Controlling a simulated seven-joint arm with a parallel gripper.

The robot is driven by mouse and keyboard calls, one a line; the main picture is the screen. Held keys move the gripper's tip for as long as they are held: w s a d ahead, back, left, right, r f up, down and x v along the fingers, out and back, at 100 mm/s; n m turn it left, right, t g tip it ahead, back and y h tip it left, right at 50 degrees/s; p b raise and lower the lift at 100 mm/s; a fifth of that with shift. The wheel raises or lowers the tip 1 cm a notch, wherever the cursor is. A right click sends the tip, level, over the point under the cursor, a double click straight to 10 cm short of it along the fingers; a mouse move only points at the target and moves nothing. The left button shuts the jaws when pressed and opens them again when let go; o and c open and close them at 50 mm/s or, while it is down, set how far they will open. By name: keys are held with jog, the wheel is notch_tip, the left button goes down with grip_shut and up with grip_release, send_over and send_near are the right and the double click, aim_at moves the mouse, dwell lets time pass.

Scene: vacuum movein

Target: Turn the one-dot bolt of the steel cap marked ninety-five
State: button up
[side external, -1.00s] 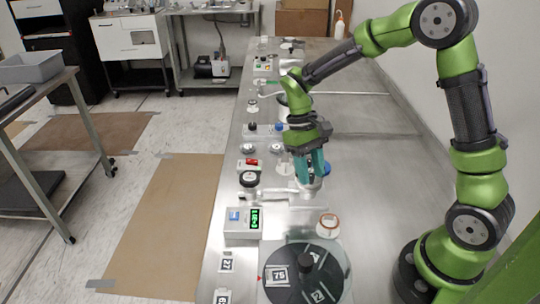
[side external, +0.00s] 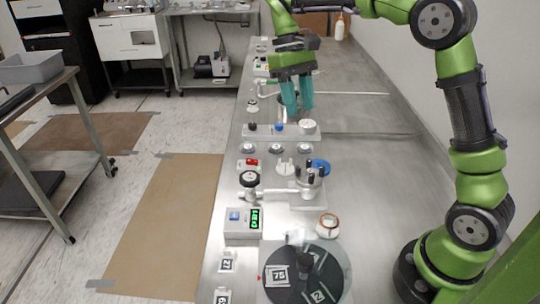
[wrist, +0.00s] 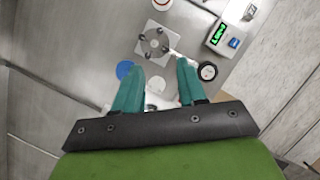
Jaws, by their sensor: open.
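A round steel flange (side external: 308,178) with several dark upright bolts stands on a light plate at mid bench. It also shows from above in the wrist view (wrist: 154,42), ahead of the fingers. I cannot read a ninety-five or bolt dots on it. My gripper (side external: 298,108) is open and empty, raised over the bench beyond the flange, near a strip of knobs. In the wrist view my teal fingers (wrist: 160,68) are spread apart with nothing between them.
A dark round turntable (side external: 334,262) marked 75 and 2 is at the near end. A display box (side external: 242,222), a black gauge (side external: 249,179), a blue disc (side external: 320,166) and an orange-rimmed ring (side external: 327,223) surround the flange. The bench's right side is mostly clear.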

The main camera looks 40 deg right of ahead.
jog(key=shift+c, duration=0.2)
jog(key=shift+d+r, duration=0.1)
jog(key=shift+d, duration=0.15)
jog(key=shift+c, duration=1.2)
jog(key=d+m, duration=0.1)
jog(key=s+d+m+y, duration=0.1)
jog(key=s+d+r+m, duration=0.1)
jog(key=shift+s+d+r+t, duration=0.1)
jog(key=shift+s+d+t, duration=0.15)
jog(key=shift+d+t, duration=0.15)
jog(key=m+t+y, duration=0.2)
jog(key=m, duration=0.7)
send_near(312, 174)
jog(key=x, duration=0.8)
jog(key=shift+f, duration=0.35)
jog(key=shift+y, duration=0.3)
grip_shut()
